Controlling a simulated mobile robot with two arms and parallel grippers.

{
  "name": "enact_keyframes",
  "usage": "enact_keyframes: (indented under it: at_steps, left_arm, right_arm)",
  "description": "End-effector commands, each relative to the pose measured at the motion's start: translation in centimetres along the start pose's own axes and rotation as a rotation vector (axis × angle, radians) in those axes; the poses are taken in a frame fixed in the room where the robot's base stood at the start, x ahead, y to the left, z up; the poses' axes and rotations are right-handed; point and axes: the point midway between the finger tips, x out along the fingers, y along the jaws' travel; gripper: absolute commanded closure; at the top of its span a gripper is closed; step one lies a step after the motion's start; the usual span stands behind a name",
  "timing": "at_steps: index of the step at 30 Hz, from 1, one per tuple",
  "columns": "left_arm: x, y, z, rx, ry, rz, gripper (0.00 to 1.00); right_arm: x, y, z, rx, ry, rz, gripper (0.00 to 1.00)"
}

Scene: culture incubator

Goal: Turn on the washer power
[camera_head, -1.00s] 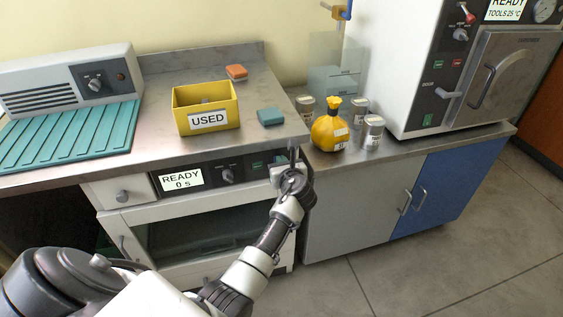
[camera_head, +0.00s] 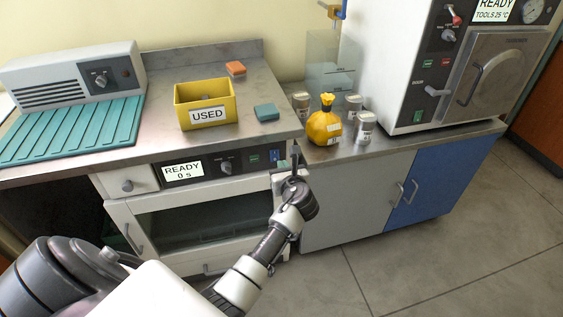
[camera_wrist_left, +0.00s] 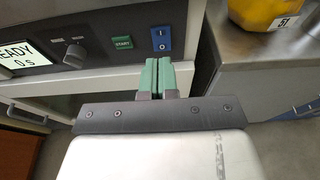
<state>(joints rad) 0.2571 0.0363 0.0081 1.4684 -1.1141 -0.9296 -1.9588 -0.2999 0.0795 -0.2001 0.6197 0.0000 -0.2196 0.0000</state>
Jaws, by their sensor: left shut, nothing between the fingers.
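The washer (camera_head: 200,205) is built in under the counter. Its dark panel has a lit display (camera_head: 182,171) reading "READY 0 s", a knob (camera_head: 226,168), a green START button (camera_head: 254,158) and a blue power switch (camera_head: 274,154) at the right end. In the left wrist view the blue switch (camera_wrist_left: 161,38) is right of the START button (camera_wrist_left: 123,42). My left gripper (camera_head: 283,166) is shut and empty, just below and in front of the switch. Its green fingertips (camera_wrist_left: 163,64) appear apart from the switch in the wrist view. My right gripper is not in view.
A yellow bottle (camera_head: 324,127) and several jars stand to the right, beside a white machine (camera_head: 390,70). Open floor lies in front.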

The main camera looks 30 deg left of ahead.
Motion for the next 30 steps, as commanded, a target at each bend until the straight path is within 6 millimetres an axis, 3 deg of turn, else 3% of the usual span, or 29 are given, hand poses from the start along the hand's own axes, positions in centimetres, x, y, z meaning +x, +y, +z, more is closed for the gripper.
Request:
enact_keyframes:
  at_steps: [4, 10, 30]
  left_arm:
    - [-2.8, -0.1, 0.7, -0.002, 0.001, -0.002, 1.0]
    - [-5.0, 0.0, 1.0, -0.001, 0.001, 0.0, 1.0]
    - [-5.4, -0.1, 0.9, -0.004, 0.004, -0.002, 1.0]
  right_arm:
    - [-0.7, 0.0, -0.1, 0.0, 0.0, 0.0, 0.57]
    - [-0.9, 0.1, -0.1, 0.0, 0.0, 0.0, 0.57]
    - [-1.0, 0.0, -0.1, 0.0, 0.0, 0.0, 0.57]
